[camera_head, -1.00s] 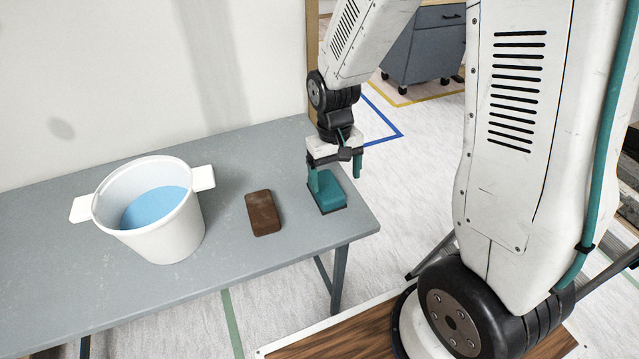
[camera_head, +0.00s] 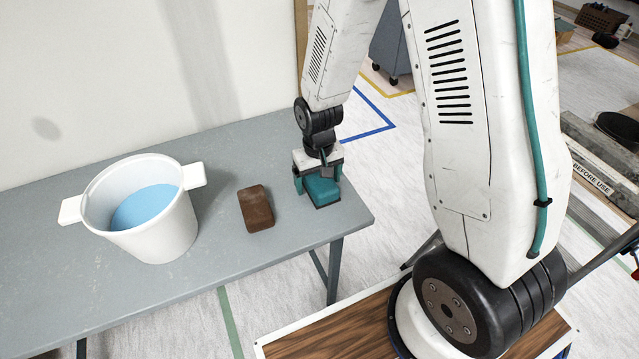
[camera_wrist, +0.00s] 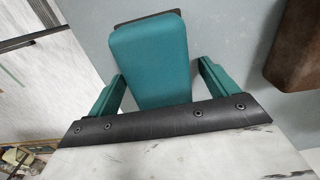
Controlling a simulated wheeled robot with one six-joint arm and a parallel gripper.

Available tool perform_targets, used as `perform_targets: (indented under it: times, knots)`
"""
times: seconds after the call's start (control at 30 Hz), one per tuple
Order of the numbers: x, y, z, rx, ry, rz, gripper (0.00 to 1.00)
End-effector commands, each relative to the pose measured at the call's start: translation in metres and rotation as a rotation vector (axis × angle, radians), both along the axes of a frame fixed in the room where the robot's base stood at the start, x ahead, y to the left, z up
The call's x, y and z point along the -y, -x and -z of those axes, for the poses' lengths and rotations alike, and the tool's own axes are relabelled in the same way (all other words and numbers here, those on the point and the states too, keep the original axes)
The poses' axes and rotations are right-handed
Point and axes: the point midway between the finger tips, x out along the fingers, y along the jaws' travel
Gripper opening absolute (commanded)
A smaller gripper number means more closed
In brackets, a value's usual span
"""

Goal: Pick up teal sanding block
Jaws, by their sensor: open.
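The teal sanding block (camera_head: 322,190) sits on the right end of the grey table, with a dark base under its teal top. My gripper (camera_head: 318,177) is right over it, white body and teal fingers pointing down. In the wrist view the block (camera_wrist: 150,58) lies between the two teal fingers of my gripper (camera_wrist: 161,75), which are spread apart. A gap shows beside the block on the right; the left finger is close to its side. The block's near end is hidden behind my gripper's body.
A brown block (camera_head: 256,208) lies left of the teal one; it also shows at the wrist view's right edge (camera_wrist: 294,48). A white bucket (camera_head: 165,228) with blue contents stands farther left. The grey table's (camera_head: 230,262) right edge is close to the teal block.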

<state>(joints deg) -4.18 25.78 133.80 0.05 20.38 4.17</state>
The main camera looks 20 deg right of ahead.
Motion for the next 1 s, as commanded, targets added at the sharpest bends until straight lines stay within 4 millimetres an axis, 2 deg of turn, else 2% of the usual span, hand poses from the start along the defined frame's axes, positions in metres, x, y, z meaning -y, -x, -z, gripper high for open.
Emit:
perform_targets:
  times: [0.07, 0.2, 0.23, 0.27, 0.33, 0.37, 0.67, 1.0]
  knots:
    - [0.0, 0.0, 0.0, 0.0, 0.0, 0.0, 0.85]
    - [0.0, 0.0, 0.0, 0.0, 0.0, 0.0, 0.47]
    - [0.0, 0.0, 0.0, 0.0, 0.0, 0.0, 0.38]
    - [0.0, 0.0, 0.0, 0.0, 0.0, 0.0, 0.34]
    - [0.0, 0.0, 0.0, 0.0, 0.0, 0.0, 0.34]
    - [0.0, 0.0, 0.0, 0.0, 0.0, 0.0, 0.3]
    - [0.0, 0.0, -0.004, 0.001, 0.0, 0.0, 0.3]
    - [0.0, 0.0, -0.027, 0.002, 0.0, 0.001, 0.3]
